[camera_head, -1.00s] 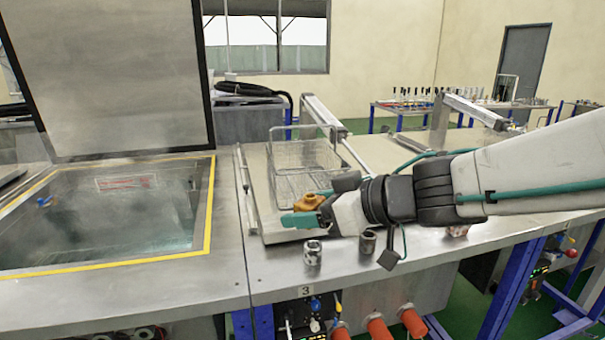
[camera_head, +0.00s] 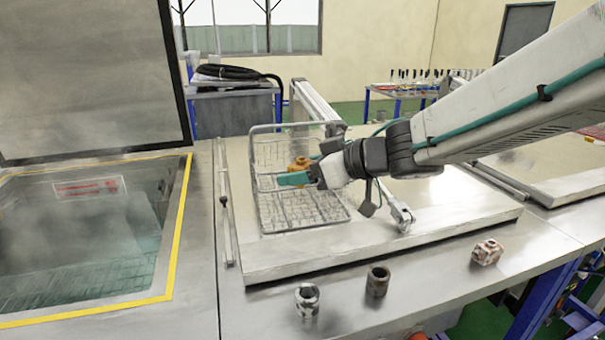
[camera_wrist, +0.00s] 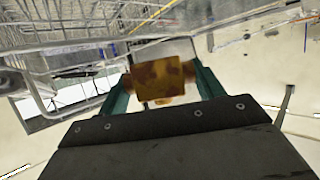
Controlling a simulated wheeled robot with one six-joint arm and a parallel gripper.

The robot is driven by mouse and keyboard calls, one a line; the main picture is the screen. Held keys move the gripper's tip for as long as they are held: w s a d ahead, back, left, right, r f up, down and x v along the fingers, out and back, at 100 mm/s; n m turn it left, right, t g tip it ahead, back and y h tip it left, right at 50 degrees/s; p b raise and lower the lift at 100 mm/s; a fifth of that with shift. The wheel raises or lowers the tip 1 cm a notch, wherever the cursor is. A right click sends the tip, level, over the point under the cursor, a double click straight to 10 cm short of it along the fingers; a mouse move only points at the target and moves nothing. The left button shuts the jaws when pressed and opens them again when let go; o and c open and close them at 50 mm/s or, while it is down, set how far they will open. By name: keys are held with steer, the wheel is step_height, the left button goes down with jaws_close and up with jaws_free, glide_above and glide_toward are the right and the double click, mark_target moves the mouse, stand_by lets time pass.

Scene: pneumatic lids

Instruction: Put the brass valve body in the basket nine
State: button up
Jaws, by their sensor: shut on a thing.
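The brass valve body (camera_head: 300,164) is an orange-brown block held between the teal fingers of my gripper (camera_head: 297,174). In the wrist view the brass valve body (camera_wrist: 160,82) fills the space between the two fingers (camera_wrist: 160,88). The wire basket (camera_head: 262,205) stands on a raised metal lid left of my arm. In the head view the held part appears over the basket's inside or its right side; its exact height above the basket floor is hard to tell. Basket wires (camera_wrist: 60,48) show close by at the upper left of the wrist view. No number shows on the basket.
An open steaming tank (camera_head: 100,230) with a yellow rim is at left. A metal bar (camera_head: 318,104) rises behind the basket.

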steer(key=w+f, duration=0.4)
steer(key=w, duration=0.3)
steer(key=shift+w+d, duration=0.3)
steer(key=shift+w, duration=0.1)
steer(key=shift+f, duration=0.3)
